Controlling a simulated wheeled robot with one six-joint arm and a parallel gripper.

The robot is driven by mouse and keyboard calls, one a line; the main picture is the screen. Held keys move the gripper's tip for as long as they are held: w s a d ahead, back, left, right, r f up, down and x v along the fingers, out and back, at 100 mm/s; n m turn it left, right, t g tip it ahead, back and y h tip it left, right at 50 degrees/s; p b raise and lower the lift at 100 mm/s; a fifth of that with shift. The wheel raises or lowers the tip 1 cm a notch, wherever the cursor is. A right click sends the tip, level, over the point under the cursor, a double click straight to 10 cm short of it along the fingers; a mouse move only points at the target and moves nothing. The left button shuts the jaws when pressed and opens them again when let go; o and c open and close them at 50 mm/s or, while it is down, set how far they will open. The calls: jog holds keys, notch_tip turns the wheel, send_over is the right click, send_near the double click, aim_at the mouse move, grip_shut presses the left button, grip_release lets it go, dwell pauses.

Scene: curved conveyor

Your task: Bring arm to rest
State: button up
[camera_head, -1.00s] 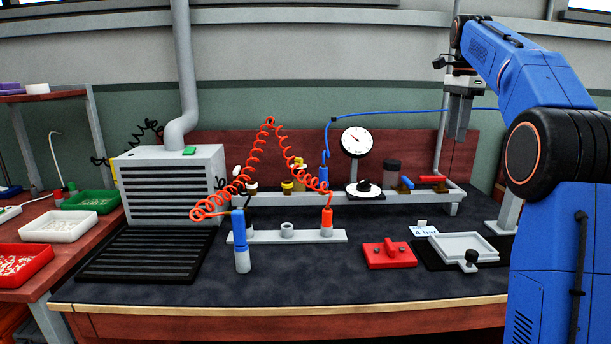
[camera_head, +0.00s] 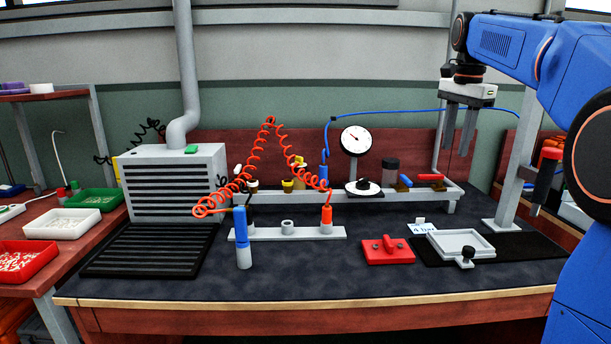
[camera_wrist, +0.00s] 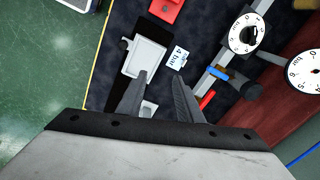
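My gripper (camera_head: 458,132) hangs high above the right part of the bench, fingers pointing down. Its two grey fingers are apart with nothing between them. In the wrist view my gripper (camera_wrist: 158,98) is also open and empty. Below it on the dark bench top (camera_head: 330,285) are a grey tray (camera_head: 461,244) with a black knob, a small "4 bar" card (camera_head: 422,229) and a red block (camera_head: 388,252). The tray also shows in the wrist view (camera_wrist: 148,56). My gripper touches none of these.
A grey rail with valves and a dial gauge (camera_head: 356,140) runs along the back. A blue-and-white tool (camera_head: 242,240) stands front left, near a red coiled hose (camera_head: 270,150). A grey post (camera_head: 515,160) with a red-topped tool (camera_head: 546,175) stands at the right.

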jog(key=s+a+f+n+t, duration=0.1)
jog(key=s+a+f+n, duration=0.2)
jog(key=s+f, duration=0.7)
jog(key=s+a+f+n+t, duration=0.1)
jog(key=s+a+f+n, duration=0.2)
jog(key=s+f+n, duration=0.3)
jog(key=s+a+f+n+t, duration=0.1)
jog(key=s+a+f+n, duration=0.2)
jog(key=s+f, duration=1.1)
jog(key=s+n, duration=0.1)
jog(key=s, duration=0.4)
jog(key=shift+s+n+t, duration=0.2)
jog(key=shift+n+t, duration=0.2)
